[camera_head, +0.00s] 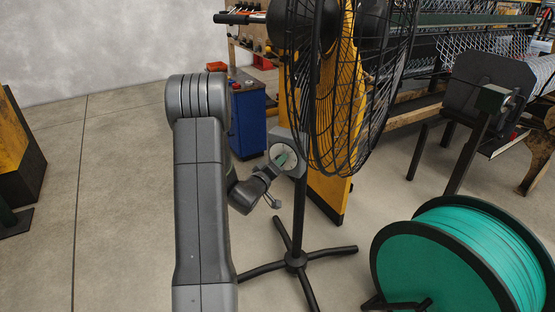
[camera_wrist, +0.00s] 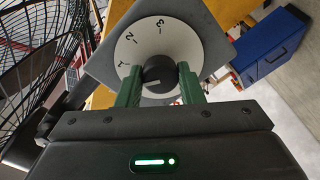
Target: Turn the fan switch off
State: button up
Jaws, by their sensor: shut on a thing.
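The fan switch is a dark round knob (camera_wrist: 158,72) on a white dial (camera_wrist: 184,42), set in a grey box (camera_wrist: 118,42) on the fan's stand. The dial carries the marks 1, 2 and 3; the knob's pointer setting cannot be made out. My gripper (camera_wrist: 160,80) has its two green fingers on either side of the knob and is shut on it. In the head view my gripper (camera_head: 281,161) reaches the box (camera_head: 297,150) from the left. The black caged fan (camera_head: 345,90) stands above on a pole with a splayed-leg base (camera_head: 296,260).
A large reel of teal material (camera_head: 470,255) stands at the lower right. A blue cabinet (camera_head: 248,122) and a yellow panel (camera_head: 328,190) stand behind the fan. Loom machinery (camera_head: 470,40) fills the back right.

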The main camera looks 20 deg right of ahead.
jog(key=n+p, duration=0.3)
jog(key=n, duration=0.2)
jog(key=shift+n, duration=0.3)
dwell(0.4)
jog(key=o, duration=1)
jog(key=shift+a, duration=0.1)
jog(key=v, duration=1.3)
jog(key=shift+a, duration=0.4)
